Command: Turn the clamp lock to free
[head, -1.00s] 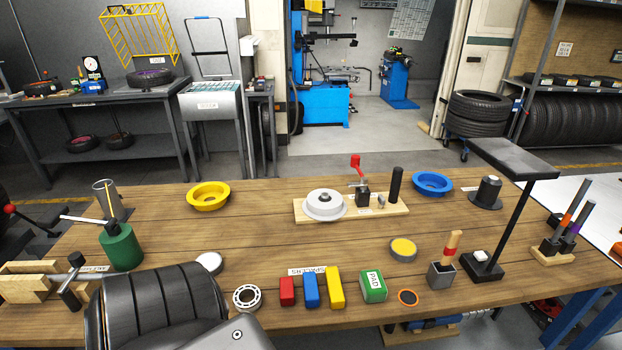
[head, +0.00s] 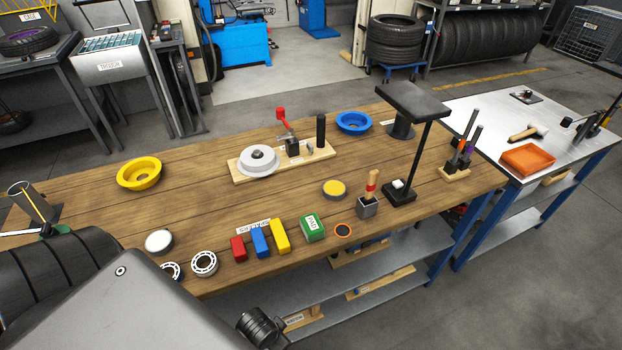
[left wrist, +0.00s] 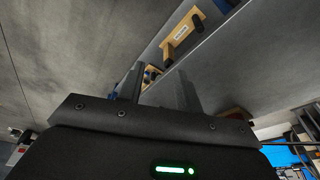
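A small clamp with a red-tipped lever (head: 281,113) stands on a wooden board (head: 313,157) on the bench, beside a light grey round disc (head: 257,160) and a black upright post (head: 320,130). The lever points up, tilted slightly left. I cannot tell whether this clamp carries the lock. In the left wrist view my left gripper (left wrist: 160,85) has its two fingers apart, with nothing between them. The fingers point toward a shelf edge, away from the clamp. In the head view the left gripper itself is hidden. My right gripper is not in view.
Yellow (head: 139,173) and blue (head: 353,122) dished rings flank the board. Red, blue and yellow blocks (head: 260,243) and a green pad box (head: 312,228) line the front edge. A black-topped stand (head: 412,100) rises at right. Labelled wooden boards lie on the lower shelf (head: 400,262).

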